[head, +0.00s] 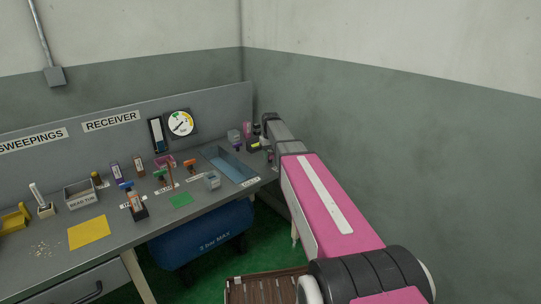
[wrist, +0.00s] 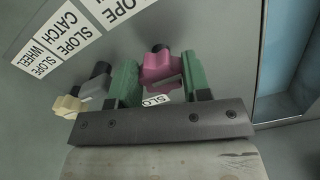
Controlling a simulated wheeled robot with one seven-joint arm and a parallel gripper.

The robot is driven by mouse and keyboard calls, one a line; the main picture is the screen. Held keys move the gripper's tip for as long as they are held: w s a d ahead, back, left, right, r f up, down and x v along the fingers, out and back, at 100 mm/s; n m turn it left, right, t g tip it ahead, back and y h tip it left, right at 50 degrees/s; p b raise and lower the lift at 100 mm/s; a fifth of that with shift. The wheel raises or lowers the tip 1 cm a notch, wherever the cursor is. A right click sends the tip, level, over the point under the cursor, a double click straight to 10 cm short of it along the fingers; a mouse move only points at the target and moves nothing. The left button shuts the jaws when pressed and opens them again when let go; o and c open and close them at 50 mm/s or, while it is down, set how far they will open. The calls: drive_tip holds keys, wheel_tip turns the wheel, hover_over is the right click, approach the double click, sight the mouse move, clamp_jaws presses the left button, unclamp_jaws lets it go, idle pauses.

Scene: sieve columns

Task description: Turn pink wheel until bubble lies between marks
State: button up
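The pink wheel (wrist: 160,68) is a lobed knob with a black centre stub, in the wrist view. A small label below the wheel is partly covered. A cream lobed knob (wrist: 68,104) on a grey block with a black stub is left of the left finger. In the head view my gripper is at the bench's far right end, mostly hidden by my arm. I cannot make out the bubble or its marks.
Printed labels (wrist: 60,38) reading SLOPE, CATCH and WHEEL lie beside the knobs. A blue recessed tray (head: 230,165) is left of my arm. A round dial (head: 180,123) is on the back panel. Several small items crowd the bench; a wall (head: 400,130) stands close at right.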

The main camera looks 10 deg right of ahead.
drive_tip(key=shift+m, duration=0.4)
drive_tip(key=m, duration=0.3)
drive_tip(key=shift+a, duration=0.1)
drive_tip(key=m, duration=0.3)
drive_tip(key=shift+a+m, duration=0.1)
drive_tip(key=shift+m, duration=0.2)
drive_tip(key=m, duration=0.3)
drive_tip(key=shift+w+a+m, duration=0.15)
drive_tip(key=shift+m, duration=1.95)
drive_tip(key=o, duration=0.9)
drive_tip(key=shift+o, duration=0.2)
